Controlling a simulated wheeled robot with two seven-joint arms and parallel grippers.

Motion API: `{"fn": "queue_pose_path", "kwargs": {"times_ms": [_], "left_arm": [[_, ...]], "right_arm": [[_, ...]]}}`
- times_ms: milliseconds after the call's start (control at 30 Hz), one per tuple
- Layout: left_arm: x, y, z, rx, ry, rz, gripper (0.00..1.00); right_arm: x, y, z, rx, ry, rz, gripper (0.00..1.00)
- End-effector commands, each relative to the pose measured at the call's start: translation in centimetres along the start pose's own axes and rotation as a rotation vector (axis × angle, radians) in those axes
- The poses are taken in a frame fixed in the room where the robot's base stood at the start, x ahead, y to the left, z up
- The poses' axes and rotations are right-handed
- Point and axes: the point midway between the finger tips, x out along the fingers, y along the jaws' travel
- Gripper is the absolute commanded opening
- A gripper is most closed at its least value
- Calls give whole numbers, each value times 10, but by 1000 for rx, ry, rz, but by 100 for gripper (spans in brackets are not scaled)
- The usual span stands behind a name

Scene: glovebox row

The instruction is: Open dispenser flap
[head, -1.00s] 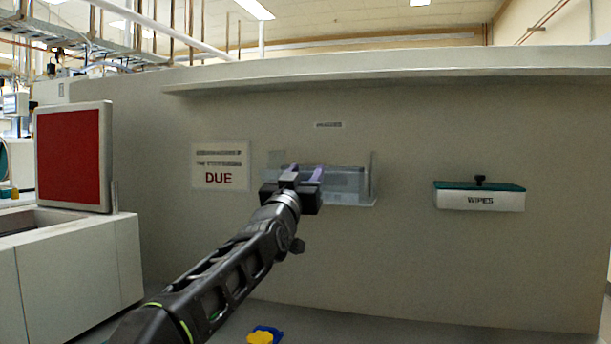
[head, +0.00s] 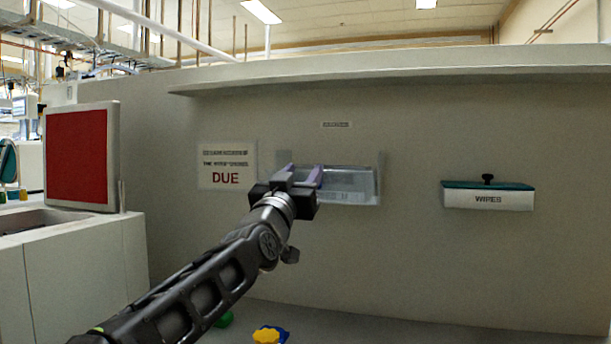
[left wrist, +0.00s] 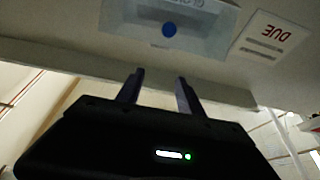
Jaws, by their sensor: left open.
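A clear wall dispenser (head: 352,183) hangs at the middle of the grey wall in the head view, with grey contents showing through it. In the left wrist view, which is upside down, the dispenser (left wrist: 125,20) shows at the top with a blue round spot (left wrist: 169,30) on it. My left gripper (head: 301,172) is open, with dark purple fingers, in front of the dispenser's left part and hiding some of it. The left wrist view shows its fingers (left wrist: 160,77) apart with nothing between them. Contact with the flap cannot be told. My right gripper is not in view.
A "DUE" sign (head: 226,166) is on the wall left of the dispenser. A white wipes box (head: 487,199) with a teal lid and black knob is to the right. A ledge (head: 400,77) runs above. A red panel (head: 80,155) stands on a white counter (head: 75,270) at left.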

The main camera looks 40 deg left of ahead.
Motion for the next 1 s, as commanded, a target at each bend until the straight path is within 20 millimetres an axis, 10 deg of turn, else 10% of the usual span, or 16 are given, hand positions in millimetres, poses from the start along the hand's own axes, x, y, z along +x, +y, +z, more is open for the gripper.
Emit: {"fn": "queue_pose_path", "kwargs": {"times_ms": [1000], "left_arm": [[-18, 0, -7, 0, -1, 0, 44]], "right_arm": [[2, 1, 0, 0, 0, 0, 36]]}}
